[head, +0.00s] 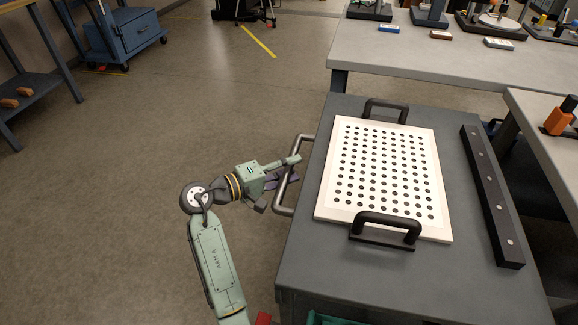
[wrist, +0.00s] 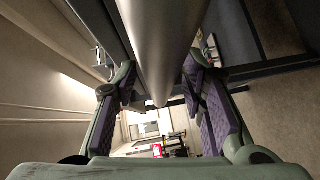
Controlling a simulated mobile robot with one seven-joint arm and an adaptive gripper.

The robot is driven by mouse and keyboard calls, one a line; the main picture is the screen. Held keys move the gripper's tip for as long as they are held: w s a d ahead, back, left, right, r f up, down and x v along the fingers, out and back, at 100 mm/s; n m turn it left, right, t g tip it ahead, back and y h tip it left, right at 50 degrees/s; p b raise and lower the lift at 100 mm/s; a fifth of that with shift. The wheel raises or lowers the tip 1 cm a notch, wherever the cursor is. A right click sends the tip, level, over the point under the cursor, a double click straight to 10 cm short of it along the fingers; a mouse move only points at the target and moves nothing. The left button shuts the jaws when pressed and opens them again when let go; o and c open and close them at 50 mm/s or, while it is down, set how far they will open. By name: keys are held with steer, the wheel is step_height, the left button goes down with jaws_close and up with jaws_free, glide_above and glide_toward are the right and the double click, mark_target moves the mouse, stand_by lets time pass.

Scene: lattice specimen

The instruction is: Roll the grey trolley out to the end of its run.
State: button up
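The grey trolley (head: 455,290) stands at the right in the head view, with a flat dark grey top. A bent metal handle (head: 279,205) sticks out from its left side. My gripper (head: 289,170) reaches the handle from the left. In the wrist view the handle bar (wrist: 165,45) runs between the two purple-padded fingers of my gripper (wrist: 164,90). The fingers are spread, with a gap beside the bar on each side. I cannot tell whether either pad touches it.
A white perforated plate (head: 329,190) with two black handles and a dark bar (head: 490,195) lie on the trolley top. A light table (head: 440,60) stands behind, another (head: 545,130) at the right. The floor (head: 130,140) to the left is largely clear; a blue cabinet (head: 130,40) stands far back.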

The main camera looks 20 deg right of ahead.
steer(key=shift+d, duration=0.1)
steer(key=shift+c, duration=0.5)
jaws_close()
stand_by(0.4)
